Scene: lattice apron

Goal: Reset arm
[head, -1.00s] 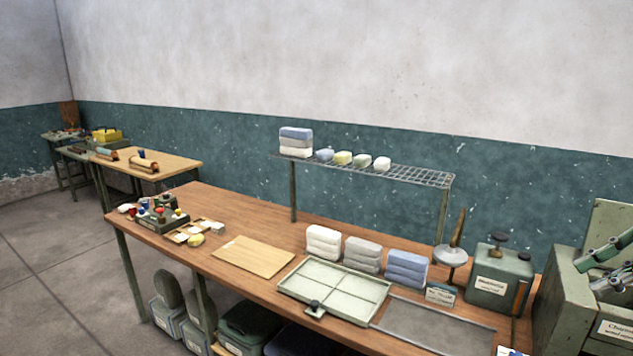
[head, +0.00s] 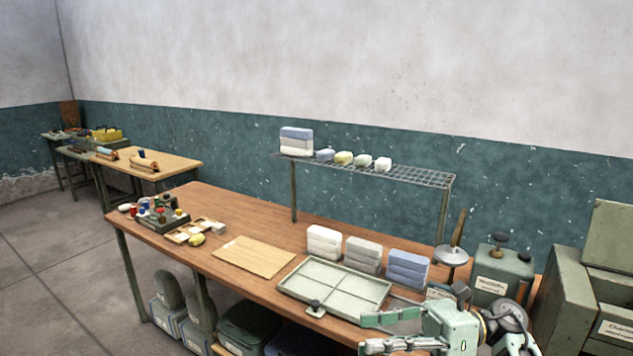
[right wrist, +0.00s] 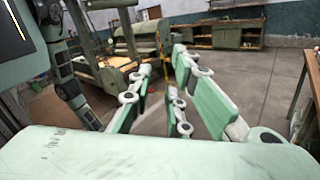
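My right gripper (head: 364,334) is in the lower right of the head view, its fingers pointing left. It hovers at the front right of the wooden bench (head: 230,275), by the near corner of the pale divided tray (head: 335,287). Its two fingers are apart with nothing between them. The right wrist view also shows this gripper (right wrist: 163,68) open and empty, with floor and distant furniture beyond. It hides much of the grey mat at the bench's right end. My left gripper is in neither view.
White, grey and blue stacked blocks (head: 407,268) stand behind the tray. A wire shelf (head: 415,177) rises at the back. A green canister (head: 500,275) and a large green cabinet (head: 565,300) stand at right. A bare board (head: 253,257) lies left of the tray.

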